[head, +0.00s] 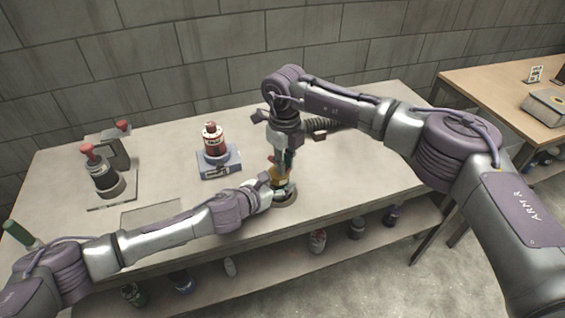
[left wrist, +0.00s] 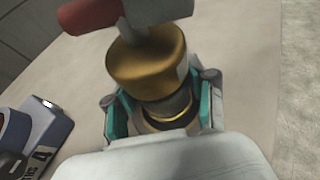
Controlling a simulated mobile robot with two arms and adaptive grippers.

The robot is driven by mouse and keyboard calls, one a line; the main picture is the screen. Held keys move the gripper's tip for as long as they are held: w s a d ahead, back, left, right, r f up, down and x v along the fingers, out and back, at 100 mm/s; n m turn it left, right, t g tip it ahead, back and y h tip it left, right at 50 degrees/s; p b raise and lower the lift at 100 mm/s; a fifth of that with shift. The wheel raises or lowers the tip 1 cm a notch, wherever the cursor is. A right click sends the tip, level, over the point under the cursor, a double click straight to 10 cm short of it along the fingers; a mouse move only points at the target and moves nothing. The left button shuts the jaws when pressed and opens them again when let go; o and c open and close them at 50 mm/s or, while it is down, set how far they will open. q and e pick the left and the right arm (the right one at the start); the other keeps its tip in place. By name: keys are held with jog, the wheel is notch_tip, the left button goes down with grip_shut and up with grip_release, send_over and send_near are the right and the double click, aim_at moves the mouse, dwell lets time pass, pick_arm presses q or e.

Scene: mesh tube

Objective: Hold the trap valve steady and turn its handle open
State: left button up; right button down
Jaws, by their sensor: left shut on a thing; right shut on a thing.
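The trap valve has a brass body (left wrist: 148,68) and stands upright on a round grey base (head: 286,198) near the front edge of the bench. Its brass part shows in the head view (head: 280,173), partly covered by my grippers. A red handle (left wrist: 88,14) shows at the top of the left wrist view, beside a grey metal part. My left gripper (left wrist: 162,112) is shut around the lower brass body, one teal-padded finger on each side. My right gripper (head: 287,160) points down from above and is shut at the valve's top, on the handle; the exact contact is hidden.
A red bottle on a blue-grey stand (head: 220,165) is left of the valve. A dark red-topped device (head: 105,178) and a grey bracket (head: 110,148) stand farther left. Several bottles are on the shelf below. A wooden table (head: 490,85) is at right.

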jog(key=shift+w+d+n, duration=0.1)
jog(key=shift+w+n, duration=0.05)
jog(key=shift+n, duration=0.85)
jog(key=shift+w+d+n, duration=0.1)
jog(key=shift+w+n, duration=0.05)
jog(key=shift+n, duration=0.85)
jog(key=c, duration=1.1)
grip_release()
jog(key=shift+r, duration=0.15)
notch_tip(320, 180, up, 12)
jog(key=shift+f, duration=0.1)
pick_arm(q)
jog(key=o, duration=1.4)
